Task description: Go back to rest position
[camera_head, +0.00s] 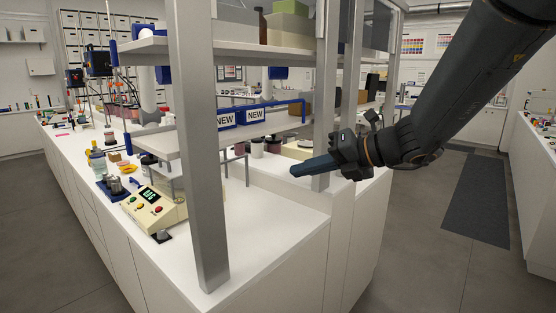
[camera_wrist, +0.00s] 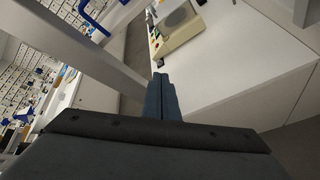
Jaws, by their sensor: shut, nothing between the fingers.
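My gripper (camera_head: 314,166) is at the right in the head view, at the end of my dark arm, which comes in from the upper right. Its blue-grey fingers point left, beside a grey upright post of the bench frame and above the white bench top (camera_head: 262,232). In the wrist view my gripper (camera_wrist: 160,82) shows its two fingers together, with nothing between them. The fingertips are apart from the bench device seen beyond them.
A cream device (camera_head: 155,211) with coloured buttons stands on the bench; it also shows in the wrist view (camera_wrist: 178,32). Jars (camera_head: 257,147) stand behind. Open floor (camera_head: 425,255) lies right.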

